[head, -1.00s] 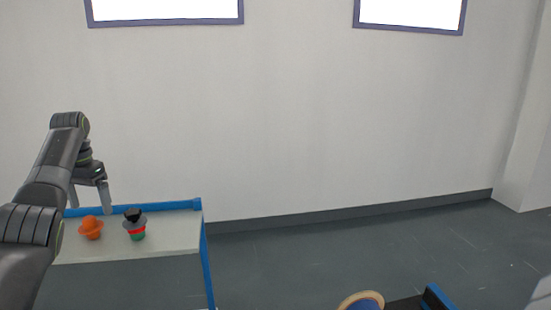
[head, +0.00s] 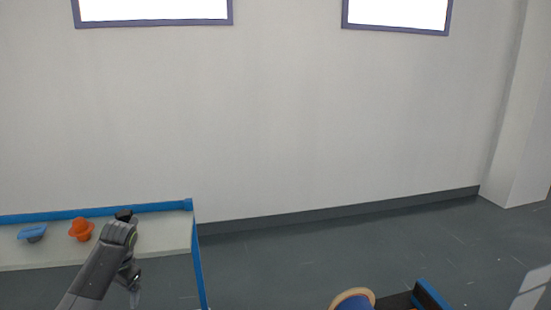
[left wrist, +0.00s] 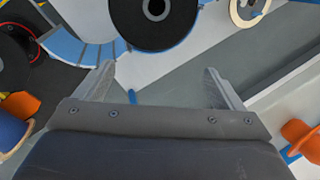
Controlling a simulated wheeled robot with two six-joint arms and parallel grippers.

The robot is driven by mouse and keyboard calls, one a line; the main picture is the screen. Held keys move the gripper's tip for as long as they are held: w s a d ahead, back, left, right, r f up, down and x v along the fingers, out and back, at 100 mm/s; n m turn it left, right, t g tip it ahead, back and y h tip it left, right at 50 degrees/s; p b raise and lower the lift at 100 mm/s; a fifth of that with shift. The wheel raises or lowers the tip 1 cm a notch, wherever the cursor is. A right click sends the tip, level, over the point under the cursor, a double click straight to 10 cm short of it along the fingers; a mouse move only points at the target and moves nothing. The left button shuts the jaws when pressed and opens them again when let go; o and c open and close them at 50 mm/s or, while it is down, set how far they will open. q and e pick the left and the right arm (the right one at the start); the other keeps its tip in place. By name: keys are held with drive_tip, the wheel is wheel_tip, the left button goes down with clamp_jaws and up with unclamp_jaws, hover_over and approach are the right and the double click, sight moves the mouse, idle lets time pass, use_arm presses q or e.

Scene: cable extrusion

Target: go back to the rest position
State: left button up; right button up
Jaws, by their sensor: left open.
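My left gripper (head: 134,292) is at the lower left of the head view, in front of the table and apart from the things on it. In the left wrist view my left gripper (left wrist: 158,72) shows two separated fingers with nothing between them. My left arm bends down from a raised joint and hides part of the table. My right gripper is not in view.
The left wrist view shows a black disc (left wrist: 125,15) and blue segmented track (left wrist: 68,45).

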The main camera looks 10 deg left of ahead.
use_arm(q)
drive_tip(key=s+d+f+t, duration=0.1)
drive_tip(key=s+d+f, duration=0.55)
drive_tip(key=s, duration=0.25)
drive_tip(key=s+d+f+t, duration=0.1)
drive_tip(key=s+d+f, duration=0.55)
drive_tip(key=s, duration=0.25)
drive_tip(key=s+d+r+n+t+h, duration=0.1)
drive_tip(key=s+d+r, duration=0.15)
drive_tip(key=s, duration=0.65)
drive_tip(key=s+d+r+n+t+h, duration=0.15)
drive_tip(key=s+d, duration=0.25)
drive_tip(key=s, duration=0.4)
wheel_tip(320, 180, down, 32)
drive_tip(key=a+g+b, duration=0.2)
drive_tip(key=b, duration=0.6)
drive_tip(key=s+f+b, duration=0.3)
drive_tip(key=s+f, duration=0.4)
drive_tip(key=f, duration=0.4)
drive_tip(key=s+d+f+g+b, duration=0.1)
drive_tip(key=s+f+b, duration=0.2)
drive_tip(key=s+f, duration=0.5)
wheel_tip(320, 180, down, 4)
drive_tip(key=shift+d+f, duration=0.1)
drive_tip(key=shift+d, duration=0.1)
